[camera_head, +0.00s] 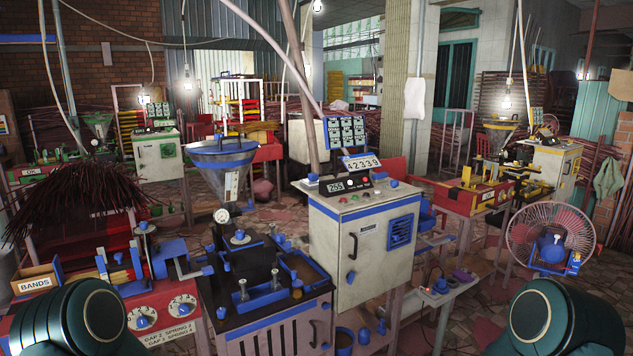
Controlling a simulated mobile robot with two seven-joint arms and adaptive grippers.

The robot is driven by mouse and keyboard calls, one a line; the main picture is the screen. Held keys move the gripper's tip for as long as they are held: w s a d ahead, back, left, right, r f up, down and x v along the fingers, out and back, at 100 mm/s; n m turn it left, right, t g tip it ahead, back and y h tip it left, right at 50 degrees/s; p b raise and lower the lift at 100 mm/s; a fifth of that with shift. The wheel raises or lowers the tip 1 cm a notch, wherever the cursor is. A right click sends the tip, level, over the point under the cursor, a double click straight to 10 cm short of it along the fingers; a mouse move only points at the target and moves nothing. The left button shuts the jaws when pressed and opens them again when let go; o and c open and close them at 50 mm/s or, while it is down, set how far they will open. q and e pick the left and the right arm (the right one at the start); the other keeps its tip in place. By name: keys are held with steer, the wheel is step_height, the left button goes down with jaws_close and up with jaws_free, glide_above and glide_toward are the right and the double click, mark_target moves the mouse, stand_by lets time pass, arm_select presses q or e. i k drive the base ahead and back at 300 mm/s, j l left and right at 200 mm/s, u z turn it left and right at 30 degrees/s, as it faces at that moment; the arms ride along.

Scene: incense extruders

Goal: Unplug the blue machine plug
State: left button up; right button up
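The blue-trimmed machine has a white control cabinet (361,245) in the middle of the view, with a grey-and-blue hopper (222,160) to its left. Right of the cabinet, on a low narrow bench, a small blue plug-like piece (441,286) stands on a pale strip, with a thin cable near it. A purple piece (463,275) sits just behind it. They are small, so I cannot tell for sure which is the plug or whether it is seated. Neither gripper is in view; only my dark green arm parts show at the bottom corners.
A fan (551,238) stands to the right of the bench. Green-trimmed and yellow-trimmed machines stand behind. Patterned floor shows between them.

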mark_target(313, 177)
steer(key=u, duration=0.45)
steer(key=i+l+u, duration=0.1)
steer(key=u, duration=0.3)
steer(key=l+u, duration=0.2)
steer(key=u, duration=0.25)
steer(key=l+u, duration=0.85)
steer(key=k+l+u, duration=0.15)
steer(key=l, duration=0.15)
steer(key=l+u, duration=0.15)
steer(key=l, duration=0.15)
steer(key=k+l+u, duration=0.15)
steer(key=k+l, duration=0.15)
steer(key=l, duration=0.25)
steer(key=k+l, duration=0.15)
steer(key=l, duration=0.2)
steer(key=k+l+u, duration=0.1)
steer(key=l, duration=0.3)
steer(key=k+l, duration=0.25)
steer(key=l, duration=0.15)
steer(key=k+l, duration=0.2)
steer(key=l, duration=0.15)
steer(key=u, duration=0.05)
